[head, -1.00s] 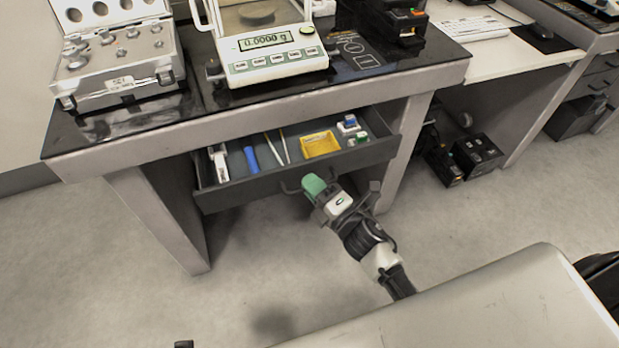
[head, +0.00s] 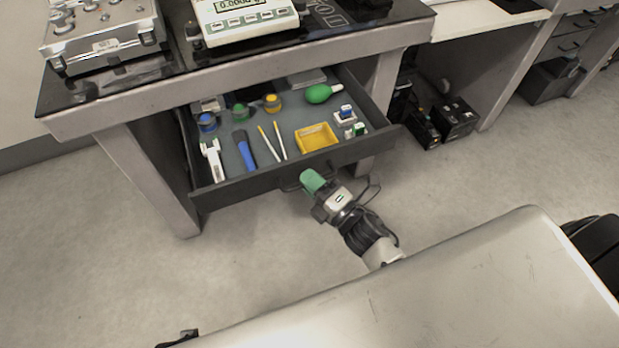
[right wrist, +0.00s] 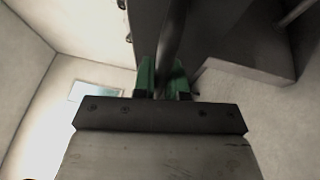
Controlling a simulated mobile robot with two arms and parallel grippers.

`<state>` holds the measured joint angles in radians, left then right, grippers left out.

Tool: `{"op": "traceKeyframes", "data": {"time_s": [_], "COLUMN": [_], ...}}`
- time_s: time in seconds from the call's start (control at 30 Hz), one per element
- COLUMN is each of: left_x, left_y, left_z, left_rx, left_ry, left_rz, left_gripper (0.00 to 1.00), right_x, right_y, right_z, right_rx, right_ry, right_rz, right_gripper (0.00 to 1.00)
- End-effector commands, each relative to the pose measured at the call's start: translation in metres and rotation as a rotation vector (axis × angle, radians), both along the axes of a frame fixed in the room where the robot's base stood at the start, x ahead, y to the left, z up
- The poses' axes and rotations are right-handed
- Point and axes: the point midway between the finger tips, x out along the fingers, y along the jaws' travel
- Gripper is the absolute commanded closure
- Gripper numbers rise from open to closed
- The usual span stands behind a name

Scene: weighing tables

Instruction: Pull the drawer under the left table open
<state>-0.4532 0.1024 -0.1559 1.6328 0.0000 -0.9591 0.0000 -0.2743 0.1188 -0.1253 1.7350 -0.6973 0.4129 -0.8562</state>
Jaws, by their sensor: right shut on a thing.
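The grey drawer (head: 232,187) under the left table (head: 128,110) stands well open, with its contents in view. Its dark handle (head: 289,187) is on the front panel. My right gripper (head: 311,182), with green fingers, is at the drawer front and shut on the handle. In the right wrist view the dark handle bar (right wrist: 173,45) runs between the two green fingers of the right gripper (right wrist: 163,80). My left gripper does not show clearly in either view.
The drawer holds a yellow tray (head: 316,138), a green bulb (head: 319,94), a blue item (head: 245,152), a white tool (head: 213,162) and other small things. A balance (head: 245,18) and a metal case (head: 103,38) stand on the table. Black boxes (head: 455,120) are on the floor at right.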

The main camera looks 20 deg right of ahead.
Motion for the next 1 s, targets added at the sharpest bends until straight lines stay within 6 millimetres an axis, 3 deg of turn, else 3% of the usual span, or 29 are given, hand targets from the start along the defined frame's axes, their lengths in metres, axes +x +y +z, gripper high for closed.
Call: {"op": "traceKeyframes", "data": {"time_s": [0.2,0.23,0.3,0.63,1.0], "left_x": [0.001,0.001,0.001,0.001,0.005], "left_y": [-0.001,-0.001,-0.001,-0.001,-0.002], "left_z": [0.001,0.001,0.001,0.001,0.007], "left_rx": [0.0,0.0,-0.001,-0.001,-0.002], "left_ry": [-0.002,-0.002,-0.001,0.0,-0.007], "left_rz": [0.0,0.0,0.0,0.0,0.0], "left_gripper": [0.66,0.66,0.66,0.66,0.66], "right_x": [0.0,0.0,0.0,-0.004,-0.064], "right_y": [0.0,0.0,0.0,-0.002,-0.03], "right_z": [-0.001,-0.001,-0.001,-0.002,-0.014], "right_rx": [-0.002,-0.002,-0.002,-0.001,-0.001], "right_ry": [0.001,0.001,0.001,0.002,0.006], "right_rz": [0.0,0.0,0.0,0.0,-0.001], "right_gripper": [1.0,0.86,0.78,0.78,0.78]}}
